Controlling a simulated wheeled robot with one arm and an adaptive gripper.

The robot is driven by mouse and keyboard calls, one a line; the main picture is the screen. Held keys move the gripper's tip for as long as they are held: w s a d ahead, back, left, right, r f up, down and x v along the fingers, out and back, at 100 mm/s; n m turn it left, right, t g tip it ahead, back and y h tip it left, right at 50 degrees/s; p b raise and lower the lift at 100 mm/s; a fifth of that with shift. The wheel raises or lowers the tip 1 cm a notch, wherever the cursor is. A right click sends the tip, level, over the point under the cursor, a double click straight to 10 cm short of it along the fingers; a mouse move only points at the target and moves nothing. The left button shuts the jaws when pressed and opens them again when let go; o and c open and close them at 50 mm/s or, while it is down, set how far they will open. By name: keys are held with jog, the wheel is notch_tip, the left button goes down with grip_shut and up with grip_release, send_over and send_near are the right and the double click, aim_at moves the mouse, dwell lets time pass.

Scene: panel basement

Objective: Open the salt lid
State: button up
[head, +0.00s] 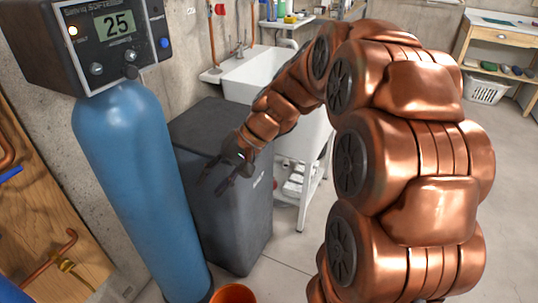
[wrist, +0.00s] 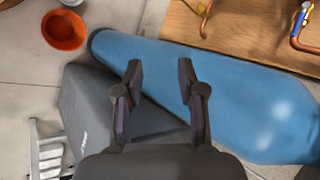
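The dark grey salt bin (head: 236,232) stands on the floor beside the blue tank. Its flat lid (head: 200,122) lies on top and looks closed; the arm and gripper cover part of its front edge. The bin also shows in the wrist view (wrist: 85,105), left of and behind the fingers. My gripper (head: 212,187) appears in front of the bin's upper part in the head view. In the wrist view my gripper (wrist: 159,72) is open, its two fingers apart with nothing between them. I cannot tell whether it touches the bin.
The blue tank (head: 135,185) with a control head (head: 105,38) stands close on the left. An orange bucket (head: 233,294) sits on the floor in front. A white sink (head: 255,78) and a small white shelf cart (head: 311,190) are behind. Open floor lies at right.

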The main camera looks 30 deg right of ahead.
jog(key=w+d+f+m+t+b, duration=0.2)
jog(key=w+d+f+t+b, duration=0.25)
jog(key=d, duration=0.65)
jog(key=w+d+f+m+t+b, duration=0.25)
jog(key=w+d+b, duration=0.35)
jog(key=d, duration=0.5)
jog(key=w+d+f+m+t+b, duration=0.2)
jog(key=w+d+f+t+b, duration=0.25)
jog(key=d, duration=0.65)
jog(key=shift+b+x, duration=0.8)
jog(key=shift+x, duration=3.35)
jog(key=shift+w+d+r, duration=0.15)
jog(key=shift+r, duration=0.05)
grip_shut()
